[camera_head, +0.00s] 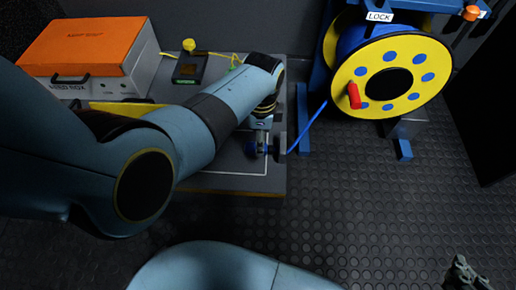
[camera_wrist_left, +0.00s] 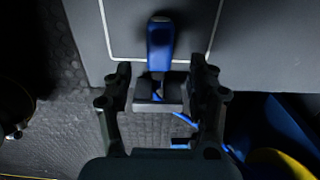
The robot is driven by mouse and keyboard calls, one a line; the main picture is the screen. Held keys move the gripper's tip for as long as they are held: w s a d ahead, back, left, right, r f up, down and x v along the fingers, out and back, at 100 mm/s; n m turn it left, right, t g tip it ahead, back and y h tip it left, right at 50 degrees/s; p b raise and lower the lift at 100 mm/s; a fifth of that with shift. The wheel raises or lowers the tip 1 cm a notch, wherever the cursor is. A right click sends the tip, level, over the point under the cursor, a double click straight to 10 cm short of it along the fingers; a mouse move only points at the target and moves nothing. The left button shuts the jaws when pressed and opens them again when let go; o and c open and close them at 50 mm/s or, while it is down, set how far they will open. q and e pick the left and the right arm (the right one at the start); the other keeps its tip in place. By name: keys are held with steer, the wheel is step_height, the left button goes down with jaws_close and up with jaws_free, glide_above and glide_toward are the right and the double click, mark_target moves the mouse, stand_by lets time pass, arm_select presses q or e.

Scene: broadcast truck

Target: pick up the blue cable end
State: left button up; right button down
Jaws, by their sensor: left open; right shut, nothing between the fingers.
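The blue cable end (camera_wrist_left: 160,45) is a blue plug lying on the grey table top, inside a white outline, in the left wrist view. A dark notched holder (camera_wrist_left: 158,96) at the table edge sits between the fingers. The blue cable (camera_head: 308,130) runs from there to the reel. My right gripper (camera_head: 466,274) is shut and empty at the bottom right corner.
A yellow cable reel (camera_head: 421,65) with a red handle stands on a blue frame right of the table (camera_head: 235,184). An orange-topped box (camera_head: 92,52) and a small device (camera_head: 189,68) with a yellow cable stand at the back left.

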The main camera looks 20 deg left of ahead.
mark_target(249, 148)
arm_select(q)
steer(key=shift+s+a+f+b, duration=0.15)
steer(key=shift+f+b, duration=0.45)
steer(key=shift+f, duration=0.35)
steer(key=shift+f+b, duration=0.55)
steer(key=shift+f, duration=0.05)
steer(key=shift+f+b, duration=0.7)
steer(key=shift+f, duration=0.1)
arm_select(e)
steer(key=w+a+r+n+t+y, duration=0.1)
steer(key=w+r+t, duration=0.6)
steer(key=r, duration=0.3)
steer(key=shift+a+t, duration=0.3)
steer(key=shift+t, duration=0.3)
steer(key=shift+w+f, duration=0.1)
arm_select(q)
jaws_close()
arm_select(e)
steer(key=shift+f, duration=0.1)
